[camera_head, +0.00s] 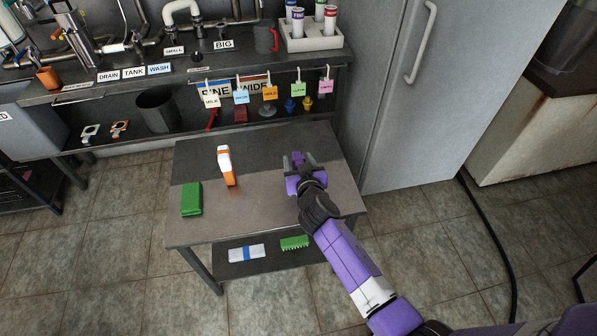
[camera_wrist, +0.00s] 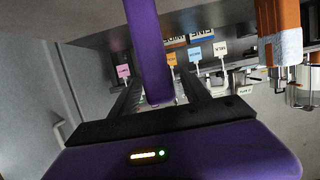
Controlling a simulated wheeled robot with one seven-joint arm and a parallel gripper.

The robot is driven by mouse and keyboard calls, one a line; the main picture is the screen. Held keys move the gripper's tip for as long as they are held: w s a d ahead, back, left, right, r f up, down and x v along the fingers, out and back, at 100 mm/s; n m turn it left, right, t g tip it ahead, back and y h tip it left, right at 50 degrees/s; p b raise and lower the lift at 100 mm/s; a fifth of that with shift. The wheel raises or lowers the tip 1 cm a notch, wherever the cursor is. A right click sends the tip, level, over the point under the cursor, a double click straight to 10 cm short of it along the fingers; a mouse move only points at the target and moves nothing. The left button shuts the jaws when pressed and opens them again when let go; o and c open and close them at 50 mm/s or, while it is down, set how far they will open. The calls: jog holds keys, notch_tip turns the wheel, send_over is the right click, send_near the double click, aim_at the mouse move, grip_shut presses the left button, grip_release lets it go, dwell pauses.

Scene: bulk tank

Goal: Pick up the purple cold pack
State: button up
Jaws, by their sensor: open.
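The purple cold pack (camera_wrist: 149,48) stands upright on the table, in front of my wrist camera; the wrist view is upside down. My gripper (camera_wrist: 160,90) is open, with one dark finger on each side of the pack. I cannot tell whether either finger touches it. In the head view my gripper (camera_head: 300,163) is low over the right part of the table (camera_head: 250,210), and a little purple of the pack (camera_head: 298,158) shows between the fingers. My gripper hides most of it there.
A blue and white item (camera_head: 247,253) and a green brush (camera_head: 295,243) are on the lower shelf. Coloured tags (camera_head: 270,93) hang behind. A fridge (camera_head: 425,90) stands right.

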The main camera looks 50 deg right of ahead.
jog(key=shift+c, duration=0.4)
grip_shut()
dwell(0.9)
